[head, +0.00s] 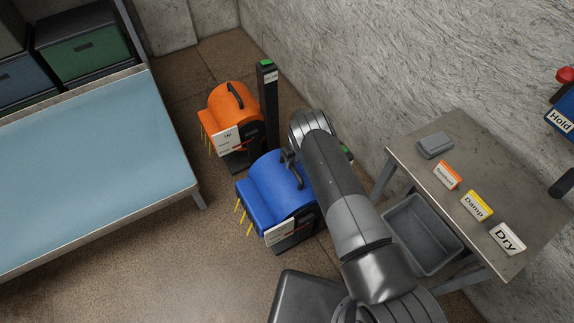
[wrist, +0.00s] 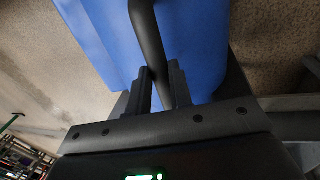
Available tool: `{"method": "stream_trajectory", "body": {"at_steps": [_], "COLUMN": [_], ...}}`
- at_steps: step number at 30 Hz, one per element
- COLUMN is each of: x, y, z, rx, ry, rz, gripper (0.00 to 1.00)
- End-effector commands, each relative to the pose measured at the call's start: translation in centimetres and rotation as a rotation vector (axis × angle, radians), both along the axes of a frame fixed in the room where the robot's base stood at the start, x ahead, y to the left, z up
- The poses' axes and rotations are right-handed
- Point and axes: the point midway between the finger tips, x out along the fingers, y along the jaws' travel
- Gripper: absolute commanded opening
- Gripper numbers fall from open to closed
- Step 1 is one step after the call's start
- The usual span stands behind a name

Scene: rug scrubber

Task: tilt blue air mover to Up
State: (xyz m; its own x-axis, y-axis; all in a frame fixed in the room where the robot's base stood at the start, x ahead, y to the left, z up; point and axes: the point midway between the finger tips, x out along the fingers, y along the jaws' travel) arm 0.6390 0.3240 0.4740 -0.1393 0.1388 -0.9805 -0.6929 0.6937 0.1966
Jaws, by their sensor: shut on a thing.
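The blue air mover (head: 262,190) stands on the brown floor in the middle of the head view. Its black handle arches over the top, and a white label plate (head: 280,232) is on its lower side. Yellow strips hang at its left side. My gripper (head: 287,155) is at the handle, partly hidden by my arm. In the wrist view the fingers of my gripper (wrist: 160,88) are shut on the black handle (wrist: 147,35), with the blue housing (wrist: 205,35) behind it. The label's tilt words are too small to read.
An orange air mover (head: 232,103) and a dark post with a green top (head: 267,100) stand behind. A table with a light blue top (head: 90,165) is at left. At right, a grey table (head: 425,165) holds Damp and Dry signs, with a grey bin (head: 420,235) below.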

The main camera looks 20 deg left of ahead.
Motion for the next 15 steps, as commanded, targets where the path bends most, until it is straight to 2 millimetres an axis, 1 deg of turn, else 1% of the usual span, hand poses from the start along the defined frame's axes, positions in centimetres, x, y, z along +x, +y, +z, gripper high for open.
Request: {"method": "stream_trajectory", "body": {"at_steps": [1, 6, 15], "x": [0.8, 2.7, 5.0], "y": [-0.8, -2.7, -5.2], "z": [-0.2, -0.9, -2.5], "rx": [-0.003, -0.003, -0.003], "ry": [-0.006, -0.007, -0.005], "rz": [-0.004, -0.004, -0.003], "gripper": [0.0, 0.0, 0.0]}}
